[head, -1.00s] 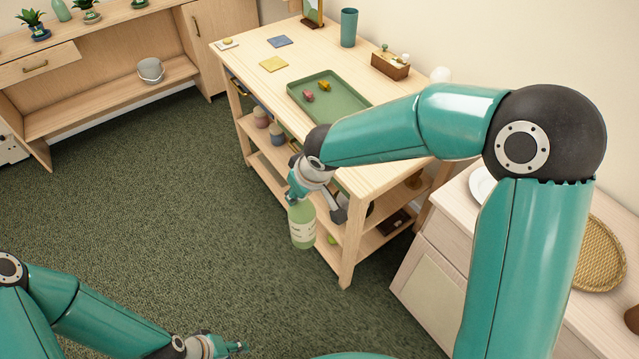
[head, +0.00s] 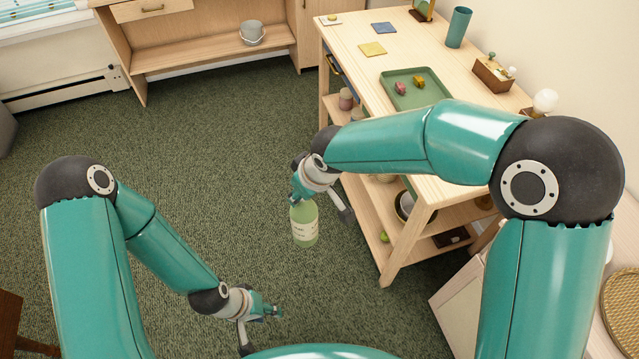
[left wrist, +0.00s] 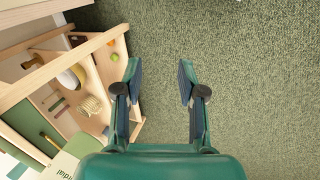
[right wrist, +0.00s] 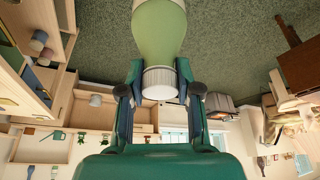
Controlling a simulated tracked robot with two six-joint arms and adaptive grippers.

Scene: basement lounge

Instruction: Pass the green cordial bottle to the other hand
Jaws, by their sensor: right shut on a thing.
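The green cordial bottle (head: 304,222) hangs upright in the head view, below my right gripper (head: 300,188), with a pale label on its side. In the right wrist view my right gripper (right wrist: 159,85) is shut on the bottle's white cap end (right wrist: 160,82), and the green body (right wrist: 159,32) extends away beyond the fingers. My left gripper (head: 262,325) is lower in the head view, apart from the bottle. In the left wrist view the left gripper's fingers (left wrist: 160,82) are spread with only carpet between them. Part of a cordial label (left wrist: 62,168) shows at that view's lower left.
A wooden shelf table stands at the right, its top (head: 365,68) bearing a green tray (head: 388,92), a teal cup (head: 458,27) and a wooden box (head: 492,74). A low cabinet with a grey bucket (head: 252,33) is at the back. Open carpet lies between.

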